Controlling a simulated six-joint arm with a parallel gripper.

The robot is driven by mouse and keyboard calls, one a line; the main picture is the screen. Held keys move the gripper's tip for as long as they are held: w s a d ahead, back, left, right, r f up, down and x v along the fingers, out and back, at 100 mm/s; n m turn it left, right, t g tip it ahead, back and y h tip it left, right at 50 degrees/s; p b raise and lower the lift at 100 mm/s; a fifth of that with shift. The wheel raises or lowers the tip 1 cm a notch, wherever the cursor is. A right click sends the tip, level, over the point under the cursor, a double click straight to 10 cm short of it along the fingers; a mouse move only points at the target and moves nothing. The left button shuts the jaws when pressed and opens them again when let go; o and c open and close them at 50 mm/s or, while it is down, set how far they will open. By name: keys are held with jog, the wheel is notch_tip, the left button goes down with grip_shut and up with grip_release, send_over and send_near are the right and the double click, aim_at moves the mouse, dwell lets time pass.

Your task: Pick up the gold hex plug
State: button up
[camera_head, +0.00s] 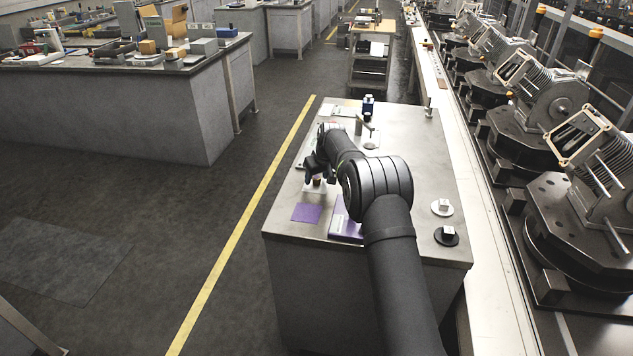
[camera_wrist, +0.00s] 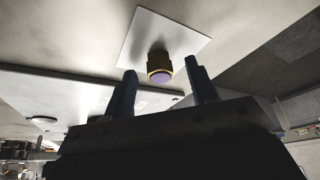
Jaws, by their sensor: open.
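The gold hex plug (camera_wrist: 160,68) stands on a white square sheet (camera_wrist: 150,32) in the wrist view. It has a dark golden body, a gold rim and a purple end face. In the head view the plug (camera_head: 317,182) is small and dark, just below my gripper (camera_head: 313,166). In the wrist view my gripper (camera_wrist: 160,72) is open, with one finger to the left of the plug and one to the right. The plug appears between and slightly beyond the fingertips. I see no contact, and nothing is held.
On the metal bench (camera_head: 285,232) lie a purple square (camera_head: 306,212) and a purple-and-white flat piece (camera_head: 342,226). A white disc (camera_head: 438,212) and a black disc (camera_head: 446,241) with white blocks sit at right. A blue bottle (camera_head: 368,103) stands at the back.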

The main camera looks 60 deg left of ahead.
aim_at(318, 178)
jog(key=c, duration=1.1)
notch_tip(318, 178, up, 10)
